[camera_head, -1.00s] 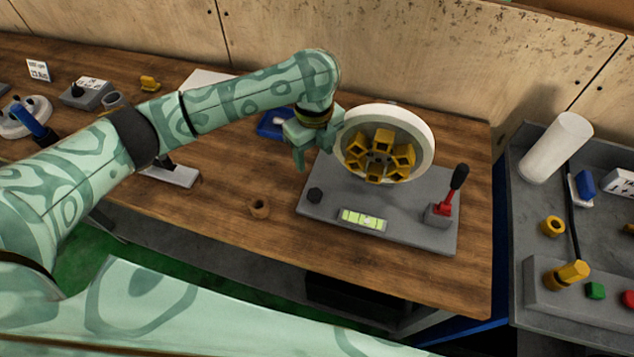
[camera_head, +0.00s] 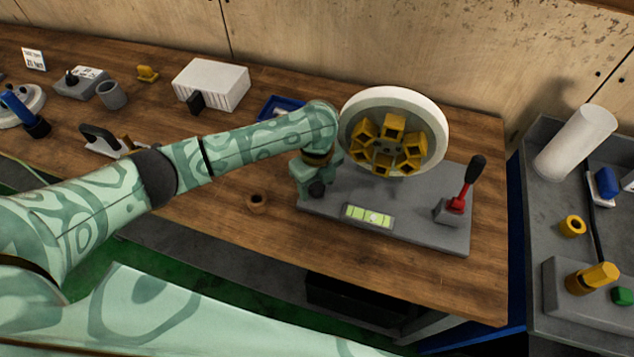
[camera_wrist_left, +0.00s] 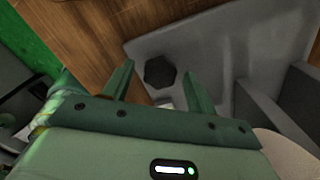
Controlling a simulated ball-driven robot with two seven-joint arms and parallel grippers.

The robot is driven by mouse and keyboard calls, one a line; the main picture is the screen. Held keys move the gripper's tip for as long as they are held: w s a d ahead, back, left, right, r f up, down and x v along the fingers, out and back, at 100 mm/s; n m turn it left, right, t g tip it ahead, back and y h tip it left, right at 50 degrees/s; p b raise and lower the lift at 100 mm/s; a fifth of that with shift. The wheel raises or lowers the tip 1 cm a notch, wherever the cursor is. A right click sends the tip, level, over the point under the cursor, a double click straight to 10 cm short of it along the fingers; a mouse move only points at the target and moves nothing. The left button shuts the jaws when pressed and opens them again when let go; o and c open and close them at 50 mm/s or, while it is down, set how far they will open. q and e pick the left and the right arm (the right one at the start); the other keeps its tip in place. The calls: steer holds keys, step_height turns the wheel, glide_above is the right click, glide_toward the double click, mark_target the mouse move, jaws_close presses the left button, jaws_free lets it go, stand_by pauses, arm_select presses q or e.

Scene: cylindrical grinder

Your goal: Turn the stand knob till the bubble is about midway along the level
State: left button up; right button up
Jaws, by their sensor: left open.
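The dark stand knob (camera_head: 316,188) sits at the left end of the grey stand (camera_head: 420,229). My left gripper (camera_head: 308,184) is open above and beside it, partly covering that corner of the stand. In the left wrist view the knob (camera_wrist_left: 159,72) shows between the two open fingertips (camera_wrist_left: 157,75); I cannot tell whether they touch it. The green level (camera_head: 355,213) lies at the stand's front edge. Its bubble (camera_head: 373,217) looks like a small pale spot slightly right of the middle, too small to place exactly. My right gripper is not in view.
A white-rimmed wheel (camera_head: 440,120) with yellow blocks stands on the stand, and a red lever (camera_head: 459,200) with a black grip rises at its right. The table front there is clear.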

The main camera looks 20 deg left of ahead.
arm_select(q)
steer(key=c, duration=1)
steer(key=shift+r+p, duration=0.2)
steer(key=shift+p, duration=0.25)
steer(key=n+p, duration=0.4)
steer(key=p, duration=0.2)
steer(key=shift+r, duration=0.15)
steer(key=shift+n+p, duration=0.3)
steer(key=shift+p, duration=0.05)
steer(key=shift+f, duration=0.3)
steer(key=o, duration=1)
